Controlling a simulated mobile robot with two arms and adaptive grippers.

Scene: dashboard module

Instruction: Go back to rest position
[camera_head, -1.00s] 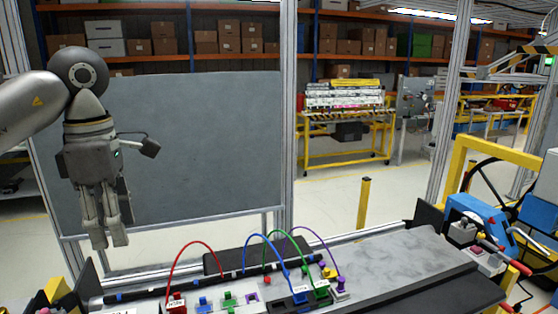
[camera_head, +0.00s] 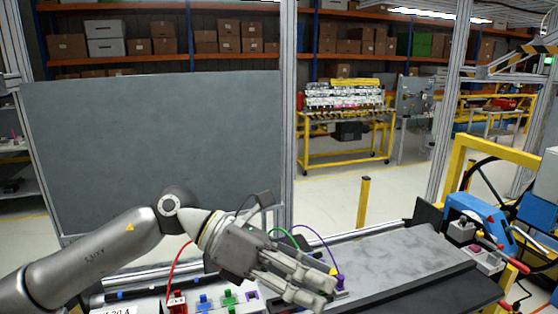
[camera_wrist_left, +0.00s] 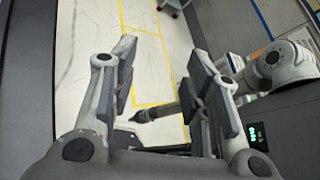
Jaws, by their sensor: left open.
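My left gripper (camera_head: 322,288) comes in from the left and hangs low over the dashboard module's board, its fingers pointing right and down. It hides part of the board and cables. In the left wrist view my left gripper (camera_wrist_left: 165,78) is open, with nothing between its pads and floor seen behind. The board carries a red cable (camera_head: 176,262), a purple cable (camera_head: 318,243) and a green cable (camera_head: 284,233), with red, blue, green and purple connector blocks (camera_head: 228,299) along the front. My right gripper does not show in the head view.
A grey panel (camera_head: 150,140) stands behind the work area. The grey work surface (camera_head: 400,258) to the right is mostly clear. A blue machine (camera_head: 478,216) stands at its right end. A yellow post (camera_head: 364,203) and a yellow rack (camera_head: 345,158) stand farther back.

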